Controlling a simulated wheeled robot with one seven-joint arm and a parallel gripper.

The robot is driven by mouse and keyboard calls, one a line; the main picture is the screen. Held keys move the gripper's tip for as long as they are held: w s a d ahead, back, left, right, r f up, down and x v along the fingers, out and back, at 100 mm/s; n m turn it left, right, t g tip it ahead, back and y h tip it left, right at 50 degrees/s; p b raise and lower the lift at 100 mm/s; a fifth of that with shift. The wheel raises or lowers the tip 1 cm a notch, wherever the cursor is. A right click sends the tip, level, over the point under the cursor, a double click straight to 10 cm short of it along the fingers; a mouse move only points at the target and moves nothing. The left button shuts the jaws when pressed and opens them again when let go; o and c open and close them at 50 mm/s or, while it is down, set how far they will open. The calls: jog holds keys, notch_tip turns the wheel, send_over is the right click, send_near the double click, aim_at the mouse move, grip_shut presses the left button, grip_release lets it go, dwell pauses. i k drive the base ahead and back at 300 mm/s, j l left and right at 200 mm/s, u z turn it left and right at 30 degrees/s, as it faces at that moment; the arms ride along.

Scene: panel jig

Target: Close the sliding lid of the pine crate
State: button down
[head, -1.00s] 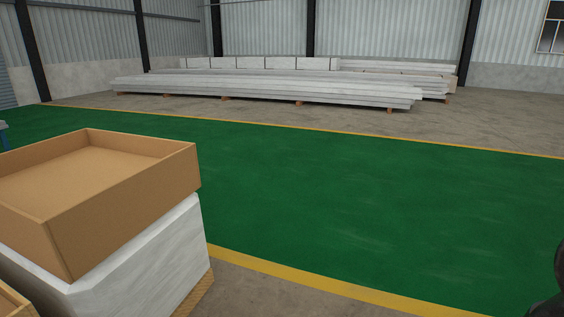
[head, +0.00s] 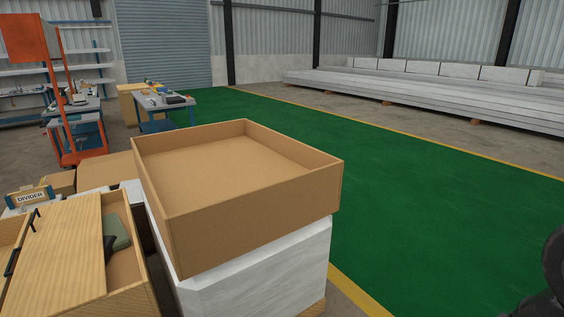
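The pine crate (head: 131,300) stands at the lower left of the head view, cut off by the bottom edge. Its pale wooden sliding lid (head: 68,255) lies over the left part, with a black handle near its far left corner. The right part of the crate is open. Inside the gap lie a green item (head: 116,232) and a dark item (head: 109,248). My gripper is not in view; only a dark part, probably of my arm, shows at the lower right edge.
A large open cardboard-brown tray (head: 260,212) sits on a white block (head: 265,268), right of the crate. A box marked DIVIDER (head: 30,197) is behind the crate. Workbenches and an orange stand (head: 75,140) are farther back. The green floor (head: 420,190) at right is clear.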

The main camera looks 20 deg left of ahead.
aim_at(60, 268)
jog(key=i+j+u, duration=0.15)
jog(key=u, duration=0.3)
jog(key=i+u, duration=0.3)
jog(key=u, duration=0.15)
jog(key=i+u, duration=0.25)
jog(key=u, duration=0.2)
jog(key=i+u, duration=0.25)
jog(key=u, duration=0.15)
jog(key=i+u, duration=0.35)
jog(key=i, duration=0.45)
